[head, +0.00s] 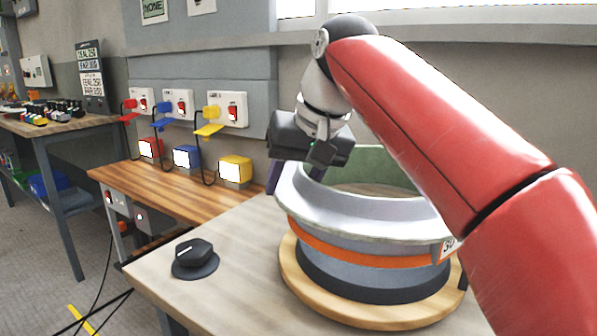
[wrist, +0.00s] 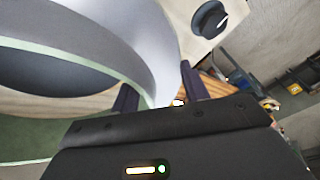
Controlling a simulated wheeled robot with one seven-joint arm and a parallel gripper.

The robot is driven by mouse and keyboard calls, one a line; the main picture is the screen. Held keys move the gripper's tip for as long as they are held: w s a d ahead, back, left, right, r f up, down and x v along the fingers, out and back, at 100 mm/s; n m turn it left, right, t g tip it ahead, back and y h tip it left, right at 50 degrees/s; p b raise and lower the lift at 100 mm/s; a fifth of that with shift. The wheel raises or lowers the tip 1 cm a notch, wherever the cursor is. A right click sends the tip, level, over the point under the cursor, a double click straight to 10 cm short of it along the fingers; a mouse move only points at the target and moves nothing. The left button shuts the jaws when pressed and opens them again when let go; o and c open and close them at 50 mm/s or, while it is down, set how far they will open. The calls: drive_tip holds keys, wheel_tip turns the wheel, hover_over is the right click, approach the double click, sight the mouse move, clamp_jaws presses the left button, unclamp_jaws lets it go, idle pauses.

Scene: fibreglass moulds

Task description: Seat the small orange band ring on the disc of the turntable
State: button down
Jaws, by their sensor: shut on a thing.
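The orange band ring (head: 355,253) is a wide grey ring with a flared pale rim, an orange stripe and a number tag at its right. It is above the round wooden disc of the turntable (head: 330,309), with a dark band between them. I cannot tell whether the ring rests fully on the disc or is slightly raised. My gripper (head: 274,180) is shut on the ring's wall at its left rim. In the wrist view, the ring (wrist: 130,40) passes between the two dark fingers of my gripper (wrist: 158,92). My arm hides part of the right side.
A black knob (head: 194,257) sits on the pale table (head: 230,290) left of the turntable. A wooden bench (head: 180,195) with red, blue and yellow boxes stands behind, below wall switches. Another bench (head: 60,125) is at far left.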

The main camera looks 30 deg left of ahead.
sight(311, 183)
wheel_tip(311, 183, down, 4)
drive_tip(key=shift+r+b, duration=0.1)
drive_tip(key=shift+b, duration=0.6)
drive_tip(key=shift+f+b, duration=0.9)
drive_tip(key=shift+b, duration=0.15)
drive_tip(key=shift+f+b, duration=0.3)
drive_tip(key=shift+f, duration=0.15)
drive_tip(key=c, duration=0.7)
unclamp_jaws()
drive_tip(key=shift+o, duration=0.2)
drive_tip(key=p+v, duration=0.2)
drive_tip(key=v, duration=0.5)
drive_tip(key=shift+d+r, duration=0.15)
drive_tip(key=shift+r, duration=0.1)
drive_tip(key=shift+d+r, duration=0.1)
drive_tip(key=shift+s, duration=0.1)
